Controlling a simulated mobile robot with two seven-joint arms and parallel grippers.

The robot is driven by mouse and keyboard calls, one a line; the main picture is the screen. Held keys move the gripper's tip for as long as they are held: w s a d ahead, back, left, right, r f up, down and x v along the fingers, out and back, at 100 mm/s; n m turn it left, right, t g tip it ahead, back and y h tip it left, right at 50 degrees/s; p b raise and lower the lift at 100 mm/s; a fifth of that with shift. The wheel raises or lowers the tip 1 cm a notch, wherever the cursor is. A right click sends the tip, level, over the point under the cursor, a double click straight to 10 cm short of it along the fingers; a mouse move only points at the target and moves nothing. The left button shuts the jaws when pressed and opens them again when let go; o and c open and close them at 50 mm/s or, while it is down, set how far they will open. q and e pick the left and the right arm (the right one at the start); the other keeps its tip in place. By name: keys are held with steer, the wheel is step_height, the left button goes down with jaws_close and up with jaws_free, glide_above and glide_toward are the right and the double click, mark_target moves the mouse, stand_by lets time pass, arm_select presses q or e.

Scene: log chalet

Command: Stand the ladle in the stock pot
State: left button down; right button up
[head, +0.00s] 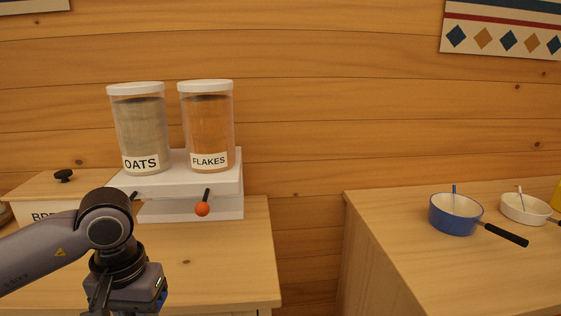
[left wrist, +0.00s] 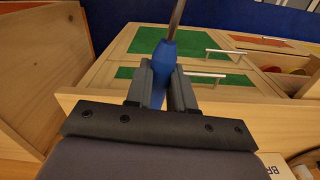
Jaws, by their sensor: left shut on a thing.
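My left gripper (left wrist: 160,85) is shut on the blue handle of a utensil, which I take to be the ladle (left wrist: 164,60). Its thin metal shaft runs up out of the left wrist view, so its bowl is not seen. In the head view, my left gripper (head: 125,290) is low at the left, by the front of the left counter, with its fingertips hidden. No tall stock pot is clear in view. A blue pan (head: 455,224) with a long black handle stands on the right counter, with a thin blue-tipped stick upright in it. My right gripper is not in view.
A white pan (head: 525,210) sits on the right counter (head: 420,270). A gap separates the counters.

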arm_select(q)
step_height(320, 180, up, 3)
steer(key=shift+r+p, duration=0.2)
steer(key=shift+p, duration=0.7)
steer(key=shift+f, duration=0.15)
